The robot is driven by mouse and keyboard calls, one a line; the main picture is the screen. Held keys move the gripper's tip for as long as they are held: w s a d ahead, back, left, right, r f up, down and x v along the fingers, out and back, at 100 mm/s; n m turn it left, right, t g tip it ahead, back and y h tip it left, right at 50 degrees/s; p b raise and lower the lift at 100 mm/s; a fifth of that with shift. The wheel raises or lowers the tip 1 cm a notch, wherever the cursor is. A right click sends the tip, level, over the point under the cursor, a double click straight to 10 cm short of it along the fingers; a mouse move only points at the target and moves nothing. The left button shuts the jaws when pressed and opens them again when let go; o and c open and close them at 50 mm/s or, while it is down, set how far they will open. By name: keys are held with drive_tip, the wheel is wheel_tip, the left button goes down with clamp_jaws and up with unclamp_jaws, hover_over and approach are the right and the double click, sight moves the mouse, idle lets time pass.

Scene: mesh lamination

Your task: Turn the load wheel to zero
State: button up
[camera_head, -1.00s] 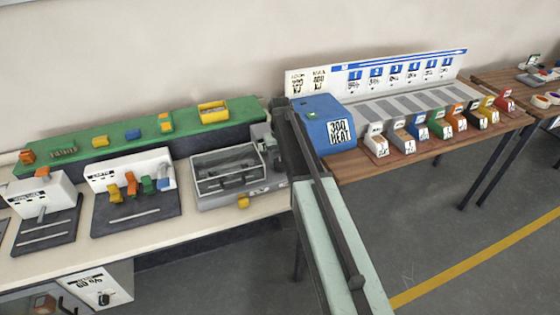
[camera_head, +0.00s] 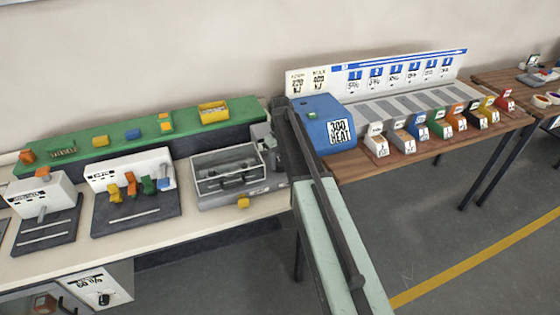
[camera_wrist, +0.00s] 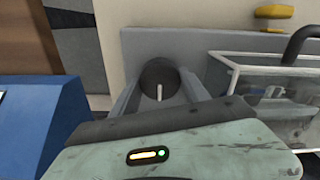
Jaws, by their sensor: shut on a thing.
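The load wheel (camera_wrist: 159,78) is a dark round knob with a white pointer line, in the wrist view between two grey brackets on a grey machine. The pointer line stands about upright in that view, on the wheel's lower half. My gripper (camera_wrist: 175,122) is a pale green body with a black edge at the bottom of the wrist view, up against the wheel. The grey machine (camera_head: 205,199) with a clear-lidded tray shows in the head view, left of my arm.
A blue heat box (camera_head: 312,108) stands close right of my arm; it also shows at the left of the wrist view (camera_wrist: 45,125). Coloured numbered blocks line the wooden table (camera_head: 410,155). Two dark-based stands (camera_head: 140,215) sit left of the machine.

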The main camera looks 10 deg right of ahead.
sight(279, 162)
drive_tip(key=shift+a, duration=0.1)
drive_tip(key=o, duration=1.4)
drive_tip(key=shift+c, duration=0.2)
wheel_tip(279, 162, up, 8)
drive_tip(key=p, duration=0.8)
drive_tip(key=shift+f, duration=0.1)
drive_tip(key=s+a+m, duration=0.1)
drive_tip(key=s+m, duration=0.3)
drive_tip(key=s, duration=2)
drive_tip(key=shift+s+m, duration=0.15)
drive_tip(key=shift+m, duration=0.15)
